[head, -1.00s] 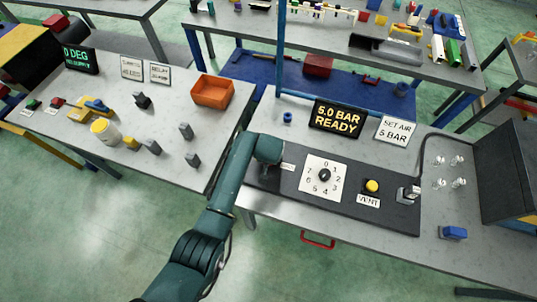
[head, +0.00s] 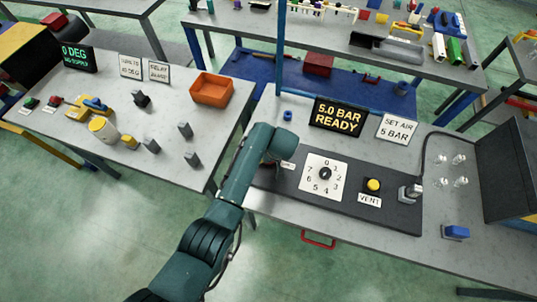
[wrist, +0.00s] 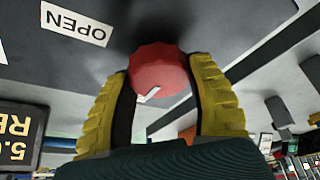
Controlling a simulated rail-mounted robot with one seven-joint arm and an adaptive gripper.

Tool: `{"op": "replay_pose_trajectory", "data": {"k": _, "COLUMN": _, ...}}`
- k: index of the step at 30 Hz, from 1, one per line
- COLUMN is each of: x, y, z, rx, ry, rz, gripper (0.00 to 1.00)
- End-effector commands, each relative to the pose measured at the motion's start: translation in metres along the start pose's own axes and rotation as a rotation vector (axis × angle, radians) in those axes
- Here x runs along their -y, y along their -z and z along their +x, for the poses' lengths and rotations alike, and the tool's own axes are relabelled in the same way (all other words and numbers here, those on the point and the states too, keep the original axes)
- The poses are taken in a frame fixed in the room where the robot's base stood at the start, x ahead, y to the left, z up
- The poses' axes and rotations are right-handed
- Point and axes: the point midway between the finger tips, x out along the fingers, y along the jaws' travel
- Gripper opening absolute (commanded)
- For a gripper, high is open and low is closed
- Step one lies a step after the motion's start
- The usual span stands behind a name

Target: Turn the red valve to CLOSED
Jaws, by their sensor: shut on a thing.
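The red valve (wrist: 160,66) is a round, faceted red knob on a dark panel in the wrist view. A short white mark (wrist: 150,94) shows at its lower edge. My gripper (wrist: 158,76) has its two yellow fingers on either side of the valve, shut on it. A white OPEN label (wrist: 77,23) lies on the panel left of the valve, upside down in this view. No CLOSED label is readable. In the head view my arm's end hides the valve and the fingers at the left end of the dark panel (head: 397,218).
Right of my arm are a numbered white dial (head: 315,185), a yellow VENT button (head: 373,185) and a metal fitting (head: 411,192). Behind stand a "5.0 BAR READY" display (head: 338,115) and a "SET AIR 5 BAR" sign (head: 397,128). An orange bin (head: 211,90) sits on the left bench.

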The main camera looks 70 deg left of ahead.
Motion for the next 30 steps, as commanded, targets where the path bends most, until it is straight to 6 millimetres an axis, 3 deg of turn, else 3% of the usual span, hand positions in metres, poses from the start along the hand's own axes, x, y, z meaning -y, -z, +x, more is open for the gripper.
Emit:
{"op": "replay_pose_trajectory", "data": {"k": 6, "x": 0.002, "y": -0.003, "z": 0.003, "rx": 0.005, "ry": 0.005, "rz": 0.001, "gripper": 0.20}}
{"op": "replay_pose_trajectory", "data": {"k": 7, "x": 0.002, "y": -0.003, "z": 0.003, "rx": 0.005, "ry": 0.005, "rz": 0.001, "gripper": 0.58}}
{"op": "replay_pose_trajectory", "data": {"k": 11, "x": 0.002, "y": -0.003, "z": 0.003, "rx": 0.004, "ry": 0.003, "rz": 0.001, "gripper": 0.83}}
{"op": "replay_pose_trajectory", "data": {"k": 23, "x": -0.001, "y": 0.000, "z": -0.008, "rx": -0.001, "ry": -0.002, "rz": 0.000, "gripper": 0.85}}
{"op": "replay_pose_trajectory", "data": {"k": 30, "x": 0.000, "y": -0.001, "z": -0.063, "rx": -0.001, "ry": -0.003, "rz": 0.001, "gripper": 0.85}}
